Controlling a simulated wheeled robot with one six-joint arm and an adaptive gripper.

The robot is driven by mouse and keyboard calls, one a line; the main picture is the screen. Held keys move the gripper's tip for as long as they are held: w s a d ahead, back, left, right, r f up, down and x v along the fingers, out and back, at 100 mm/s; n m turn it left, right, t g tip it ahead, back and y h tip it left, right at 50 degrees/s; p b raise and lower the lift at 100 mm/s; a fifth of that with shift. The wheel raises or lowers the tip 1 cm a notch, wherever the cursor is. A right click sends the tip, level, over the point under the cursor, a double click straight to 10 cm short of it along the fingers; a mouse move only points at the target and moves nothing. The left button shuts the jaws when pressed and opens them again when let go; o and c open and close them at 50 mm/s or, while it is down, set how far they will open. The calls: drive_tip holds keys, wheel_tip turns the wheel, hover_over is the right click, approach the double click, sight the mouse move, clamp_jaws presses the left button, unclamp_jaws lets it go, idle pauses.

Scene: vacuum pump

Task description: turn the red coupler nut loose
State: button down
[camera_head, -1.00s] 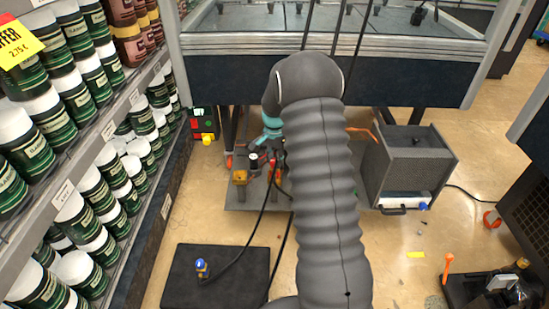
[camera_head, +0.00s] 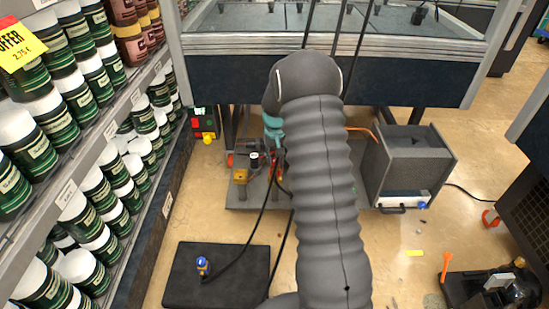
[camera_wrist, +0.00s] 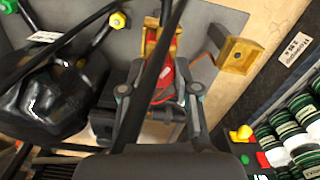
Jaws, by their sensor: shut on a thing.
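The red coupler nut (camera_wrist: 164,84) shows in the wrist view between my gripper's two fingers, partly hidden by a black hose crossing in front. My gripper (camera_wrist: 160,72) has a finger on each side of the red part and is shut on it. A yellow bracket (camera_wrist: 160,38) stands just beyond the fingertips. In the head view my arm covers much of the work spot, and only small red parts (camera_head: 254,160) show beside it. My fingertips are too small there to make out.
Another yellow block (camera_wrist: 238,55) stands right of the fingers. A black rounded body (camera_wrist: 45,95) lies on the left. A grey box (camera_head: 410,170) stands to the right in the head view. Shelves of jars (camera_head: 75,150) line the left side. A dark mat (camera_head: 215,285) lies on the floor.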

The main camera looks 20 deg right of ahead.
sight(275, 159)
drive_tip(key=n, duration=0.5)
idle(0.6)
drive_tip(key=c, duration=0.8)
unclamp_jaws()
drive_tip(key=shift+c, duration=0.2)
drive_tip(key=shift+r, duration=0.1)
wheel_tip(275, 159, up, 12)
